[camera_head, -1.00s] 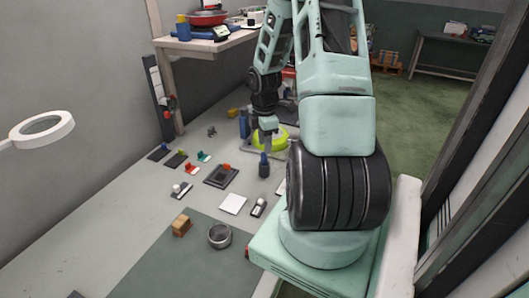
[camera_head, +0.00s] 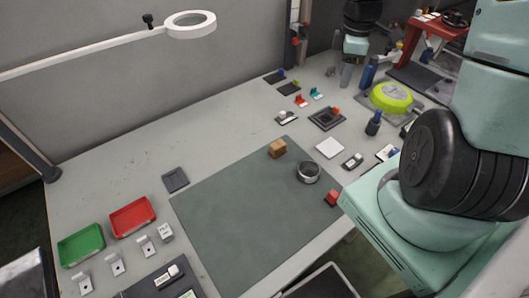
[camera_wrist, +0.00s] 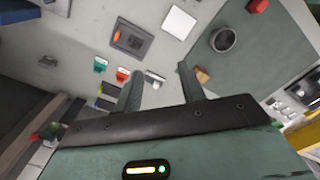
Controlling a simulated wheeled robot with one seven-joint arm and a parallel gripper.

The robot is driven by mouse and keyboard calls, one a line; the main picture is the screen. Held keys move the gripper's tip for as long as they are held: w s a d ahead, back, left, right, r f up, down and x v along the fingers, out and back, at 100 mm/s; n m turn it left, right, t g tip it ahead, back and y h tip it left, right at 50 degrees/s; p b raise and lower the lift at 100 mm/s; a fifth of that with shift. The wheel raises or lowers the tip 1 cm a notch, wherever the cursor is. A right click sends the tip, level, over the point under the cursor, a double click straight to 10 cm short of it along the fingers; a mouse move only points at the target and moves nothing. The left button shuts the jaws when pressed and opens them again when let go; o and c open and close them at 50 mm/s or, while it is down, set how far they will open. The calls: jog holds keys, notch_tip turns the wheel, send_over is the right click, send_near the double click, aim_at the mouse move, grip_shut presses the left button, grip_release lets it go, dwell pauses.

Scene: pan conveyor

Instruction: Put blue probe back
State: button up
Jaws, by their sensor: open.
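My gripper (camera_wrist: 155,80) is open in the wrist view, and I see nothing between its two dark fingers. In the head view my gripper (camera_head: 347,74) hangs near the back of the bench, at the top. A small blue-topped piece (camera_head: 282,74) lies on a dark pad at the back of the bench, left of my gripper. A dark blue upright piece (camera_head: 373,124) stands farther forward, right of the dark square device. I cannot tell which of these blue things is the blue probe.
A red clip (camera_head: 300,101), a teal clip (camera_head: 317,94) and a dark square device (camera_head: 327,119) lie on the bench. A green mat (camera_head: 240,210) bears a wooden block (camera_head: 277,149) and a metal ring (camera_head: 308,172). A yellow-green round thing (camera_head: 391,97) stands at right.

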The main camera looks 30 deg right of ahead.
jog(key=a+r, duration=0.2)
jog(key=a, duration=1)
jog(key=s+a+r+m, duration=0.1)
jog(key=s+a, duration=0.7)
jog(key=a, duration=0.3)
jog(key=s+a+r+m, duration=0.1)
jog(key=s+a+r, duration=0.1)
jog(key=s+a, duration=0.6)
jog(key=a, duration=0.3)
jog(key=shift+s+a+y, duration=0.15)
jog(key=shift+s+y, duration=0.15)
jog(key=shift+s, duration=0.05)
jog(key=shift+r, duration=0.1)
